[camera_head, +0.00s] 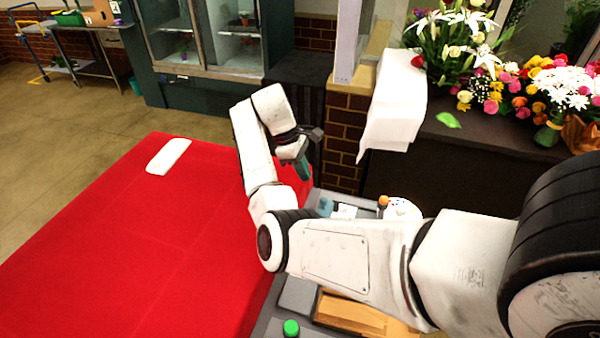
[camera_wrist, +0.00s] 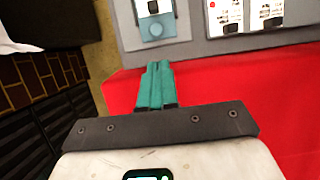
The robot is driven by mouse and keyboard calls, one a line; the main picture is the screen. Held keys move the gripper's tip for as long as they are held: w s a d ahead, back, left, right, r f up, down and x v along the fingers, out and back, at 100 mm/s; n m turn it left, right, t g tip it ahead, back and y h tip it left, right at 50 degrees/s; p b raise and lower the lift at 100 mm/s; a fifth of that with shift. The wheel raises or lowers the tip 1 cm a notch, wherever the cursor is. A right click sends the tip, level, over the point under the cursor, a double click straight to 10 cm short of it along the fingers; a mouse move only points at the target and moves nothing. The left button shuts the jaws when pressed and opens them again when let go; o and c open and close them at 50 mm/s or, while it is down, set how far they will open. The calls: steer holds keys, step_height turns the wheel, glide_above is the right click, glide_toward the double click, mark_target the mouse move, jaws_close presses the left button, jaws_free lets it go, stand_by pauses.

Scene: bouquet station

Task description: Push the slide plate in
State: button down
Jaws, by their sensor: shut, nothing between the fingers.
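My gripper (camera_head: 304,170) is raised over the far right edge of the red table in the head view. Its teal fingers also show in the wrist view (camera_wrist: 155,72), pressed together with nothing between them. A grey panel lies beyond the fingertips in the wrist view. On it is a blue-teal plate (camera_wrist: 153,28) with a round mark, which I take to be the slide plate. The fingertips appear apart from it. In the head view a small teal piece (camera_head: 325,207) shows beside a white part, probably the same plate. My arm hides much of the panel.
The red table (camera_head: 130,240) is mostly clear, with a folded white cloth (camera_head: 168,156) on it. A green knob (camera_head: 291,327) and a wooden tray (camera_head: 350,314) sit near my arm. White labelled units (camera_wrist: 224,16) are on the panel. Flowers (camera_head: 470,50) stand at the back right.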

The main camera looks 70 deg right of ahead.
steer(key=p+x, duration=0.1)
steer(key=x, duration=0.6)
steer(key=shift+f, duration=0.3)
steer(key=shift+s, duration=0.1)
